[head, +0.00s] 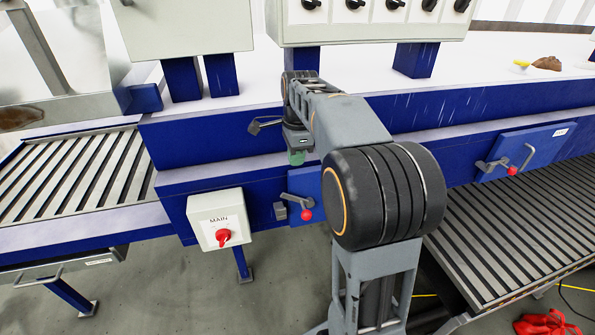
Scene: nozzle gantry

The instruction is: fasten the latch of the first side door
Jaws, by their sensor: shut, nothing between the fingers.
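Two blue side doors with red-knobbed latches show in the head view; no readable label tells me which is the first. The nearer door (310,187) is partly hidden behind my arm. Its grey latch lever (297,200) ends in a red knob (306,215), pointing down and right. A small grey keeper block (280,211) sits just left of it; I cannot tell whether the lever engages it. My gripper (297,158) is shut and empty, apart from the latch and above it in the picture. A green part shows at its tip.
The other door (545,143), at right, has its own latch (497,165) and a bar handle. A MAIN switch box (219,218) stands out left of the nearer latch. Slatted conveyors (75,180) lie at both sides. A red heap (546,325) lies at lower right.

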